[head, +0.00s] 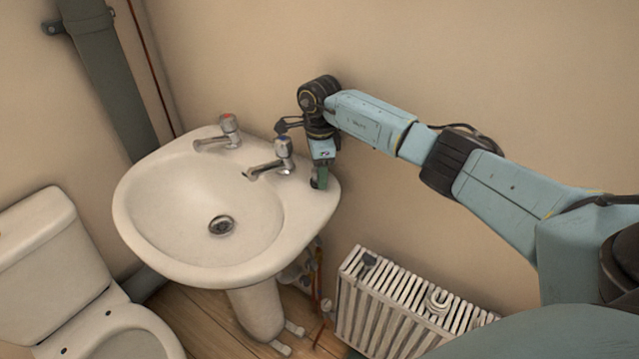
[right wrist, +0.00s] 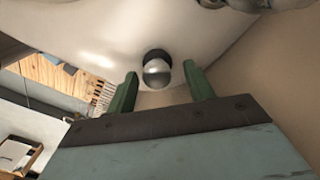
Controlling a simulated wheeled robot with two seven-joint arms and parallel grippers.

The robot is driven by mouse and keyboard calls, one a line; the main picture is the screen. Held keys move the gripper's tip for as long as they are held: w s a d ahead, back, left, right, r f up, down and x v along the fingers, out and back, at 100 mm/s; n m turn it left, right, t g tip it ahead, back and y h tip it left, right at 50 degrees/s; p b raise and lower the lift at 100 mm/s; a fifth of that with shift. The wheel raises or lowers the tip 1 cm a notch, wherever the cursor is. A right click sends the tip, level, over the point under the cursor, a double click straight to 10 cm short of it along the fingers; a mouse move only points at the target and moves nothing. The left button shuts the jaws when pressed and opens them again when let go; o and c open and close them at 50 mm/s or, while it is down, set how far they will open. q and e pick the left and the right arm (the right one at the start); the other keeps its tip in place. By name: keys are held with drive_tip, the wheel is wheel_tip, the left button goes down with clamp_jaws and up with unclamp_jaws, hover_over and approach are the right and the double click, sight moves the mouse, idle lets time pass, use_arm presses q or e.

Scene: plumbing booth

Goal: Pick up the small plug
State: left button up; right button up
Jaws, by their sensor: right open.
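The small plug (right wrist: 157,70) is black with a rounded, shiny metal-like top. It sits on the white basin's rim (right wrist: 105,35) in the right wrist view. In the head view my right gripper (head: 321,181) points down over the basin's right back corner, beside the blue-marked tap. Its green fingers are open, and in the right wrist view the gripper (right wrist: 161,88) has one finger on each side of the plug, with gaps visible. In the head view the plug is mostly hidden by the fingers. My left gripper is not in view.
The blue-marked tap (head: 275,165) stands just left of my right gripper; the red-marked tap (head: 222,137) is farther left. A white radiator (head: 390,310) stands below right with small items on it. A toilet (head: 45,260) is at the left. The wall is close behind.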

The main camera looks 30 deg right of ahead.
drive_tip(key=shift+f, duration=0.3)
drive_tip(key=c, duration=1.1)
